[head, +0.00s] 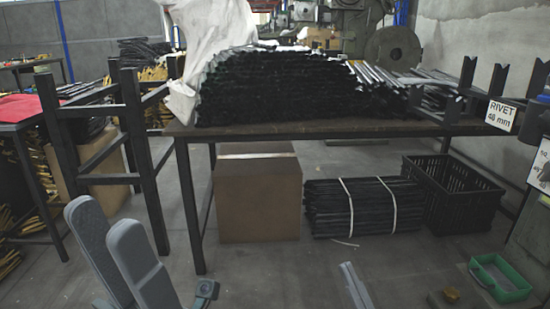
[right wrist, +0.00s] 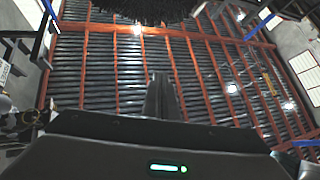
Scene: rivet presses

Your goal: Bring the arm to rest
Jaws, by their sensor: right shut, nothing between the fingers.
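My left gripper (head: 103,212) is at the lower left of the head view. Its two grey fingers stand apart, with nothing seen between them. My right gripper (head: 348,266) shows at the bottom of the head view, right of centre, as two thin grey fingers close together over the floor. In the right wrist view its dark fingers (right wrist: 160,95) are together at the middle, shut and empty. Both grippers are in front of the workbench (head: 330,128) and apart from it in the picture.
Black rods (head: 275,88) are piled on the workbench. Below it are a cardboard box (head: 258,198), a strapped bundle (head: 350,208) and a black crate (head: 455,195). A green tray (head: 500,278) is at the lower right. A dark frame (head: 135,130) stands at the left. Floor shows between the grippers.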

